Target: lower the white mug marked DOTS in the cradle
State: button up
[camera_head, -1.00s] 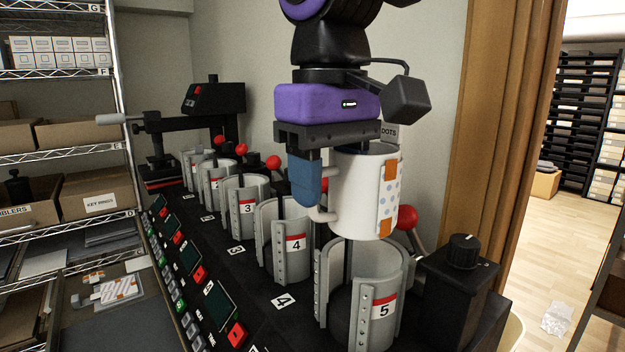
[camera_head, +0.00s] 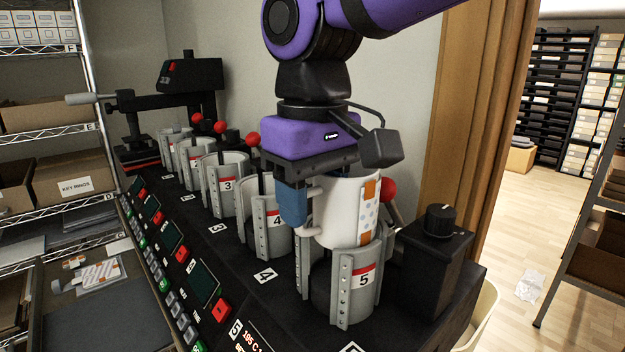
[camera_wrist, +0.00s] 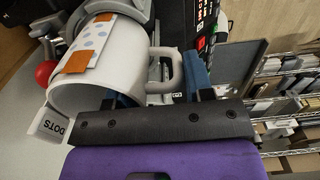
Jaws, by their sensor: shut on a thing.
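The white mug (camera_head: 341,212) has a blue-dotted print with orange bands. My gripper (camera_head: 296,208) is shut on the mug, with blue fingers at the handle side. In the wrist view the mug (camera_wrist: 110,88) lies across the left, its handle (camera_wrist: 170,70) between my gripper's fingers (camera_wrist: 155,88). A tag reading DOTS (camera_wrist: 46,125) sticks out at the mug's mouth.
Cradles marked 4 (camera_head: 266,243) and 3 (camera_head: 226,208) stand in a row to the left, with red-balled levers. A black box with a knob (camera_head: 436,262) is close to the right. A control panel with red buttons (camera_head: 221,309) runs along the front.

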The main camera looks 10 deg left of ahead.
aim_at(313, 229)
jog(key=shift+f, duration=3.15)
jog(key=o, duration=1.2)
notch_tip(313, 229, up, 11)
jog(key=shift+f, duration=0.1)
